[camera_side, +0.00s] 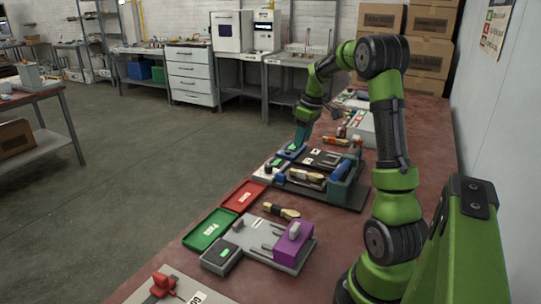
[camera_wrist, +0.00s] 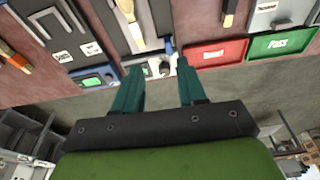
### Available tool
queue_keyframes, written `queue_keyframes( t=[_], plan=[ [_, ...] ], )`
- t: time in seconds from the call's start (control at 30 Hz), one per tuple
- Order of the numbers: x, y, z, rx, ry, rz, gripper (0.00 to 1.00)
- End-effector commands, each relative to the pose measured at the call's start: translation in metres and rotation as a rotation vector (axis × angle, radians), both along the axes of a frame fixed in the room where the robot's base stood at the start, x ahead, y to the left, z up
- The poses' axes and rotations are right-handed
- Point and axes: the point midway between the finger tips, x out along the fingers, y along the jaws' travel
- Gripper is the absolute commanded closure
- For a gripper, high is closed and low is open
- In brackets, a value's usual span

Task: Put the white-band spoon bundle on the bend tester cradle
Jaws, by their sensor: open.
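My gripper (camera_wrist: 157,80) is open and empty, its two teal fingers apart. In the side view it (camera_side: 300,140) is above the far end of the row of bench devices. A pale wooden spoon bundle (camera_side: 306,175) lies in the middle dark device (camera_side: 352,200); its band colour is too small to tell. A second bundle with a dark band (camera_side: 281,211) lies on the bare bench, also in the wrist view (camera_wrist: 229,12). A bundle with an orange band (camera_wrist: 14,57) lies at the left of the wrist view. I cannot tell which device holds the bend tester cradle.
A red tray (camera_side: 243,196) and a green Pass tray (camera_side: 209,230) lie along the bench's left edge. A grey device with a purple block (camera_side: 293,244) stands nearer. Cardboard boxes (camera_side: 428,55) are stacked at the back. Open floor lies left of the bench.

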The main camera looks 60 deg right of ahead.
Motion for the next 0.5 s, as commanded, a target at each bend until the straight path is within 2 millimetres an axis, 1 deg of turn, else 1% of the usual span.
queue_keyframes(
  t=[0.03,0.07,0.1,0.17,0.2,0.27,0.3,0.37,0.4,0.5],
  plan=[
    [0.012,0.034,0.019,-0.008,-0.035,-0.004,0.59],
    [0.017,0.055,0.028,-0.007,-0.056,-0.016,0.59],
    [0.022,0.084,0.039,-0.004,-0.085,-0.034,0.59],
    [0.024,0.128,0.055,0.008,-0.132,-0.062,0.59],
    [0.022,0.157,0.063,0.019,-0.163,-0.08,0.59],
    [0.016,0.198,0.072,0.045,-0.209,-0.108,0.59],
    [0.009,0.224,0.077,0.066,-0.239,-0.124,0.59],
    [-0.005,0.26,0.081,0.102,-0.28,-0.149,0.59],
    [-0.015,0.281,0.082,0.13,-0.304,-0.166,0.59],
    [-0.041,0.322,0.08,0.198,-0.354,-0.202,0.59]
  ],
)
